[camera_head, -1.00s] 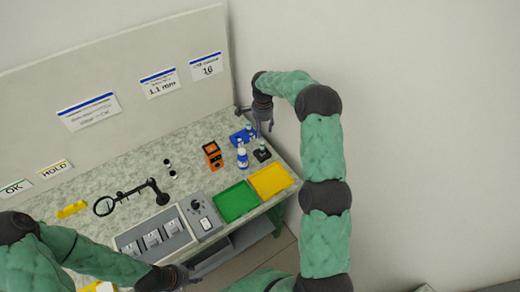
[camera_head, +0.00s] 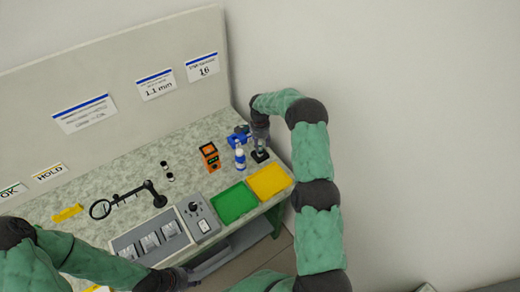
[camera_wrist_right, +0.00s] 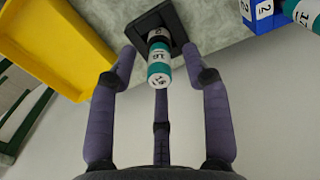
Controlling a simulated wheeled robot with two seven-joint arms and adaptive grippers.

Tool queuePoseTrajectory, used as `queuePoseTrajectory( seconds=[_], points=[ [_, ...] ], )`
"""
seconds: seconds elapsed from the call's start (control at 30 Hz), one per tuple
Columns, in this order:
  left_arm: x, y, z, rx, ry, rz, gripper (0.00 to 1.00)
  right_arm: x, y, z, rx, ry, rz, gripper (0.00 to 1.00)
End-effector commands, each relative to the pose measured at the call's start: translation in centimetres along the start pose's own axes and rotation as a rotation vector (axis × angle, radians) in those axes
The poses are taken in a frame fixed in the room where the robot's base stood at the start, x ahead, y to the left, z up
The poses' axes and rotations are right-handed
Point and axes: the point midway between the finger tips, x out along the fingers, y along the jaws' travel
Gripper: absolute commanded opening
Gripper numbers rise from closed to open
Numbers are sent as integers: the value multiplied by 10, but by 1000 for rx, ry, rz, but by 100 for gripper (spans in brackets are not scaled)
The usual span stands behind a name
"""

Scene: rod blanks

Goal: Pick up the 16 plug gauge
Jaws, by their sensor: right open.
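The plug gauge (camera_wrist_right: 159,65), a teal and white cylinder whose label seems to read 16, stands in a black square holder (camera_wrist_right: 171,22). In the head view the black holder (camera_head: 261,156) is at the right end of the bench, with the gauge partly hidden by the gripper. My right gripper (camera_wrist_right: 159,52) is open, its fingers on either side of the gauge with gaps visible. In the head view my right gripper (camera_head: 260,140) is just above the holder. My left gripper (camera_head: 188,276) is low at the bench's front edge; its fingers are unclear.
A yellow tray (camera_wrist_right: 50,45) lies left of the holder in the wrist view. A blue block (camera_wrist_right: 262,12) with another teal gauge (camera_wrist_right: 304,12) is at upper right. In the head view, a blue and white bottle (camera_head: 240,160), orange device (camera_head: 210,157) and green tray (camera_head: 233,203) are nearby.

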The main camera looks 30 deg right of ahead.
Motion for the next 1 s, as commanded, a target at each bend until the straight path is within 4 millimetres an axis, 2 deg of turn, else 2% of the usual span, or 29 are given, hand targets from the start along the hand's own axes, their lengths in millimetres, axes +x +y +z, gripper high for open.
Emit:
queuePoseTrajectory(
  seconds=[0.1, 0.33, 0.5, 0.87, 1.0],
  points=[
    [0, 0, 0, 0, 0, 0, 40, 7, 0, 0, 1, 1, -1, 49],
    [0, 0, 0, 0, 0, 0, 40, 8, 0, 0, 1, 0, -1, 49],
    [0, 0, 0, 0, 0, 0, 40, 8, 0, 0, 1, 0, -1, 1],
    [0, 0, 0, 0, 0, 0, 40, 6, 0, 0, 1, 1, -2, 0],
    [0, 0, 0, 0, 0, 0, 40, -8, -1, 0, 1, 1, -3, 0]
  ],
)
